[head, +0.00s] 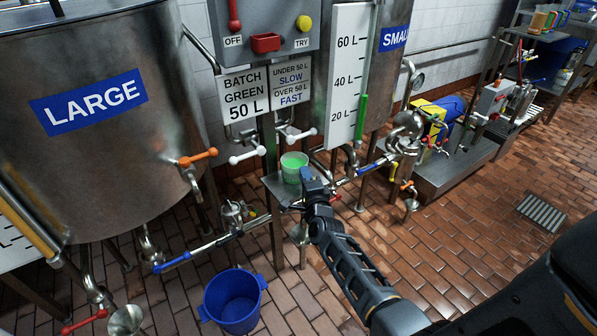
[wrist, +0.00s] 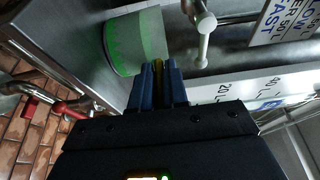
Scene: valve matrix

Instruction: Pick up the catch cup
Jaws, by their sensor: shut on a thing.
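The catch cup (head: 293,168) is a pale, translucent cup with green in it, upright at the small metal stand below the signs. In the wrist view the cup (wrist: 135,42) shows at the top with a green band along its edge. My gripper (head: 305,176) reaches it from the front right. In the wrist view its dark blue fingers (wrist: 158,75) are close together at the cup's near side, with a thin yellowish strip between them. The gripper is shut on the cup; the exact contact is partly hidden by the fingers.
The metal stand (head: 272,188) is under the cup. White-handled valves (head: 247,155) and pipes crowd close above and beside it. A blue bucket (head: 233,300) stands on the floor at front left. The large tank (head: 90,120) is at left. Open tiled floor lies at right.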

